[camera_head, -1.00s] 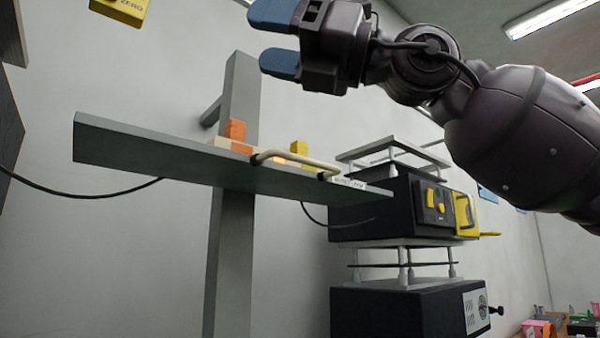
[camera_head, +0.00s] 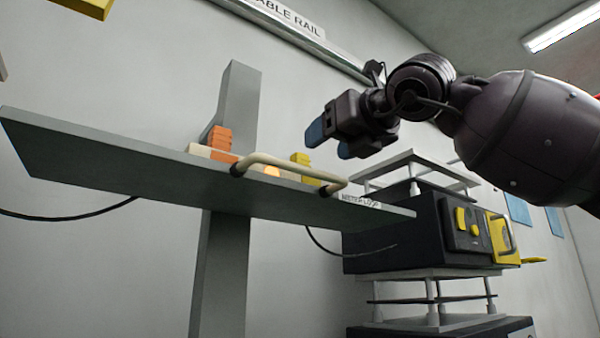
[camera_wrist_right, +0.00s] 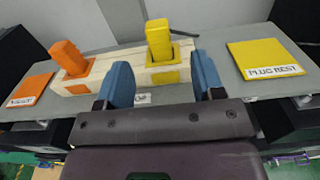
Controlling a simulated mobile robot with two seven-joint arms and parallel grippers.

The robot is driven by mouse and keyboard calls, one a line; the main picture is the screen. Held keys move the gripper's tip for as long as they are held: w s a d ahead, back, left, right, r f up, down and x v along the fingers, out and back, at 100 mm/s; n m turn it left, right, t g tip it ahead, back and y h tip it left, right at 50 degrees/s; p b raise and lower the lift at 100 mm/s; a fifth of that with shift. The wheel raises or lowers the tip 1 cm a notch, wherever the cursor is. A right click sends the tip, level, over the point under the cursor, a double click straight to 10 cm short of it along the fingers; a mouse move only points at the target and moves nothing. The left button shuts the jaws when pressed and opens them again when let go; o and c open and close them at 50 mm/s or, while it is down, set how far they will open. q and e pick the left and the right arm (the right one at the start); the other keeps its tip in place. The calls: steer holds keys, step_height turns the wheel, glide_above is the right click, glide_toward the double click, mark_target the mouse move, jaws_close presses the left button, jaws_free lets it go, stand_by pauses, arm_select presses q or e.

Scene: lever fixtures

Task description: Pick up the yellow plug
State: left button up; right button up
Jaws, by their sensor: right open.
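The yellow plug (camera_wrist_right: 158,38) stands upright in a pale wooden block (camera_wrist_right: 112,74), in a yellow-marked seat in the right wrist view. In the head view the plug (camera_head: 301,159) shows above the shelf, partly hidden by the handle and shelf edge. My right gripper (camera_wrist_right: 163,66) is open and empty, its two blue fingers to either side of the plug's line in the wrist view. In the head view my right gripper (camera_head: 329,143) is above and right of the plug, apart from it. My left gripper is not in view.
An orange plug (camera_wrist_right: 70,58) stands in the same block. A yellow pad marked PLUG REST (camera_wrist_right: 265,58) lies to the right on the grey shelf (camera_head: 120,158). A pale bar handle (camera_head: 290,165) juts from the shelf's front. A black box unit (camera_head: 420,230) stands at right.

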mark_target(304, 160)
steer(key=shift+w+a, duration=0.45)
steer(key=shift+w, duration=0.15)
steer(key=shift+w+a, duration=0.3)
steer(key=shift+a, duration=0.1)
steer(key=p+x, duration=0.1)
steer(key=x, duration=0.4)
steer(key=shift+a+f+p, duration=0.1)
steer(key=shift+f+p, duration=0.05)
steer(key=shift+p, duration=0.2)
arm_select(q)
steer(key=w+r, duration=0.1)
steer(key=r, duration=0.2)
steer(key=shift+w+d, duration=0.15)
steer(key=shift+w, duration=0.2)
arm_select(e)
steer(key=shift+w+f, duration=0.1)
steer(key=shift+w, duration=0.1)
steer(key=c, duration=1)
step_height(304, 160, up, 9)
steer(key=shift+s+p, duration=0.1)
steer(key=shift+p, duration=0.55)
steer(key=shift+r, duration=0.45)
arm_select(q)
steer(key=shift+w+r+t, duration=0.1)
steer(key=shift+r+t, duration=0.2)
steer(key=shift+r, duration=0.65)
